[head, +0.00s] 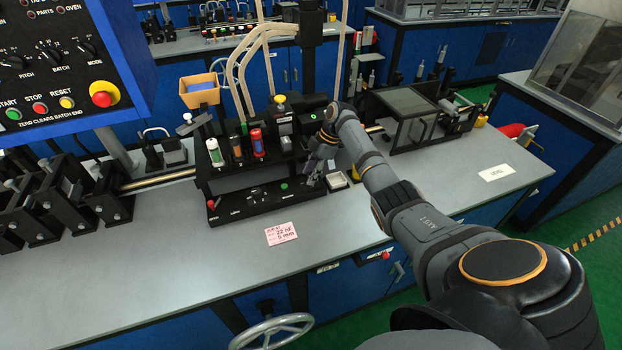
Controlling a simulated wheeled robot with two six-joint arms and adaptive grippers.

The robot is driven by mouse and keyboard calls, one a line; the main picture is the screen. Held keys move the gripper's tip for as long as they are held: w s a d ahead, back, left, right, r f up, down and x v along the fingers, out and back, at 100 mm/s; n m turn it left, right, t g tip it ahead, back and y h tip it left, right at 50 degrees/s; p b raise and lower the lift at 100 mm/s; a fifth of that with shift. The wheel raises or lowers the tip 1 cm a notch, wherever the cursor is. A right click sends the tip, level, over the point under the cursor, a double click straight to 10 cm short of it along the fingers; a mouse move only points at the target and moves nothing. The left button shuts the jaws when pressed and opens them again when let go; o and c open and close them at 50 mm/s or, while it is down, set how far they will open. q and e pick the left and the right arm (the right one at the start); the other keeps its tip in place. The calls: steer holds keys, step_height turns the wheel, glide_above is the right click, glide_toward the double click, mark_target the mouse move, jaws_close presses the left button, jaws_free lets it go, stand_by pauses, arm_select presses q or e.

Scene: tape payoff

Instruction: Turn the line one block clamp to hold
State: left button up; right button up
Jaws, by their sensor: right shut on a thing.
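A black block station (265,197) stands on the grey bench, with small knobs and a green button along its front ledge. My right gripper (314,172) reaches in from the right and points down at the right end of this station. It is shut on a small part there, which I take to be the line one block clamp. Its fingers hide most of that part, so I cannot tell which way the clamp is turned. My left gripper is not in view.
Colored vials (257,142) stand in the station's rack, behind the ledge. A pink card (281,233) lies in front. A control panel (60,60) hangs at upper left. The front bench is mostly clear.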

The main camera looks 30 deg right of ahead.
steer(key=shift+n+b, duration=0.5)
steer(key=shift+n, duration=0.1)
steer(key=o, duration=1.2)
steer(key=shift+c, duration=0.2)
